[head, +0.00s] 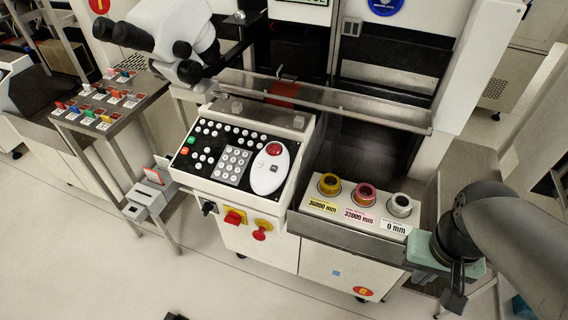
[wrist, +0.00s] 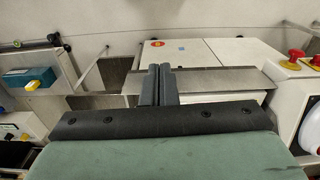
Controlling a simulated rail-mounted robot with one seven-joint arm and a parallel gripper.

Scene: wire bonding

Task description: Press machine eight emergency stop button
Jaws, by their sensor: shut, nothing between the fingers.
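A red mushroom-shaped button with a yellow surround (head: 260,232) sits on the front face of the white machine, below its sloped keypad panel. Beside it is a red switch on a yellow plate (head: 234,216). In the wrist view, a red button on yellow (wrist: 295,56) shows at the right edge. My gripper (head: 455,294) is at the lower right of the head view, well to the right of the button and touching nothing that I can make out. In the wrist view, its dark fingers (wrist: 159,70) are together and empty.
A white box with yellow, pink and silver spools (head: 362,205) stands between the keypad panel (head: 235,153) and my arm. A red and yellow oval label (head: 363,292) marks the lower cabinet. A parts table (head: 130,108) stands left. The floor in front is mostly clear.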

